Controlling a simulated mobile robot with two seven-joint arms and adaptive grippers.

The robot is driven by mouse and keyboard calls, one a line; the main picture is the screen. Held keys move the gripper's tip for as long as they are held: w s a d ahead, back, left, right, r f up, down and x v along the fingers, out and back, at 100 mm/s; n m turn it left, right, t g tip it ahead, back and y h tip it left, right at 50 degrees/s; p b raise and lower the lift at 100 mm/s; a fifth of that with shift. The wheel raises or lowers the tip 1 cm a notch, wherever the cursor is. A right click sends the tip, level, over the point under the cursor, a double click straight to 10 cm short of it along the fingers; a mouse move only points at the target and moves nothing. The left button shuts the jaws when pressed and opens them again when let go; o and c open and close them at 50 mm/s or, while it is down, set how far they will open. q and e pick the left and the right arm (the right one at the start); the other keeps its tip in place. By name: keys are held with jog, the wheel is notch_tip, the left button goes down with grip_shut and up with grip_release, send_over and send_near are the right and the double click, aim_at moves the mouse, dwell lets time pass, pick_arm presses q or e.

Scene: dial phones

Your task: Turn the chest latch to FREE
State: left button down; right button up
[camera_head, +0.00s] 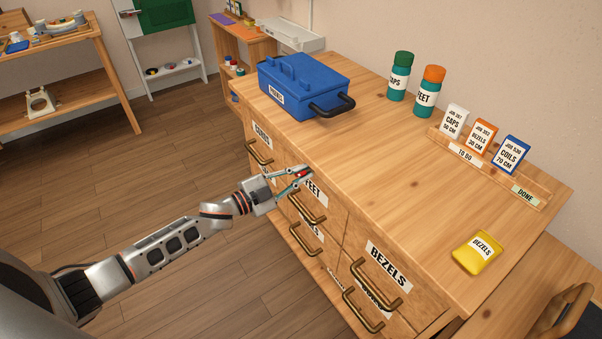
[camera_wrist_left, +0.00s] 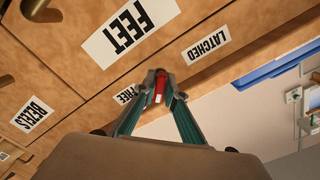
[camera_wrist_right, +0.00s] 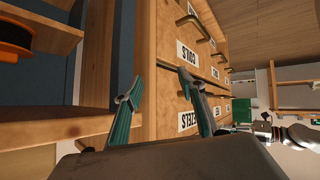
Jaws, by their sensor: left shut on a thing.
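The chest latch, a small red knob with a white mark (camera_wrist_left: 158,90), is on the wooden chest's front near the top edge. My left gripper (camera_head: 303,174) is shut on it; its fingertips also show in the left wrist view (camera_wrist_left: 158,78). The fingers hide part of the knob, so I cannot tell exactly where it points. A FREE label (camera_wrist_left: 126,93), partly covered by a finger, lies to the left of the knob in the left wrist view. A LATCHED label (camera_wrist_left: 207,45) lies to its upper right. My right gripper (camera_wrist_right: 157,87) is open and empty, facing the chest front.
Drawers with brass handles (camera_head: 310,210) cover the chest front below the latch. On top stand a blue box (camera_head: 300,82), two bottles (camera_head: 429,92), a rack of cards (camera_head: 490,170) and a yellow BEZELS piece (camera_head: 466,264). The middle of the top is clear.

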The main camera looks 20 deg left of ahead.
pick_arm(q)
jog(key=c, duration=2.2)
grip_release()
jog(key=shift+o, duration=0.2)
jog(key=shift+s+a, duration=0.1)
jog(key=shift+s, duration=0.1)
jog(key=v, duration=1.1)
jog(key=shift+s+a, duration=0.2)
jog(key=shift+s, duration=0.05)
